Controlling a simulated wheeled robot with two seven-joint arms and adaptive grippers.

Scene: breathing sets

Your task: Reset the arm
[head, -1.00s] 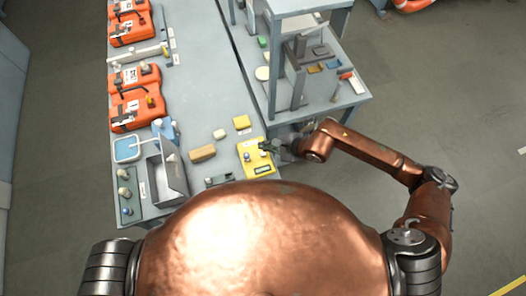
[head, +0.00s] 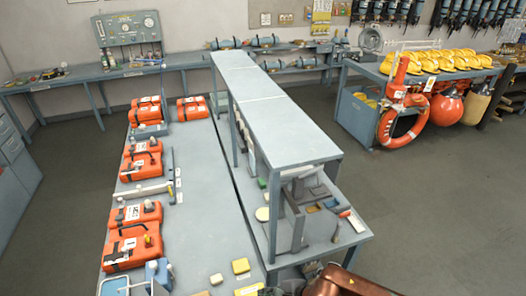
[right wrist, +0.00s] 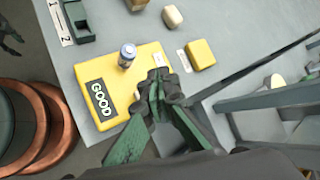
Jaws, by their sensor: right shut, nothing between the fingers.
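My right gripper (right wrist: 160,78) is shut and empty in the right wrist view, its dark green fingers over the edge of a yellow pad labelled GOOD (right wrist: 82,76). A blue-and-white capped knob (right wrist: 127,56) stands on the pad, left of the fingertips. A pale piece on the pad is partly hidden behind the fingers.
A yellow block (right wrist: 200,54) and a cream block (right wrist: 172,16) lie near the pad. A raised grey shelf (head: 265,112) stands right of the bench. Orange cases (head: 133,247) line the bench's left side. The bench middle (head: 200,190) is clear.

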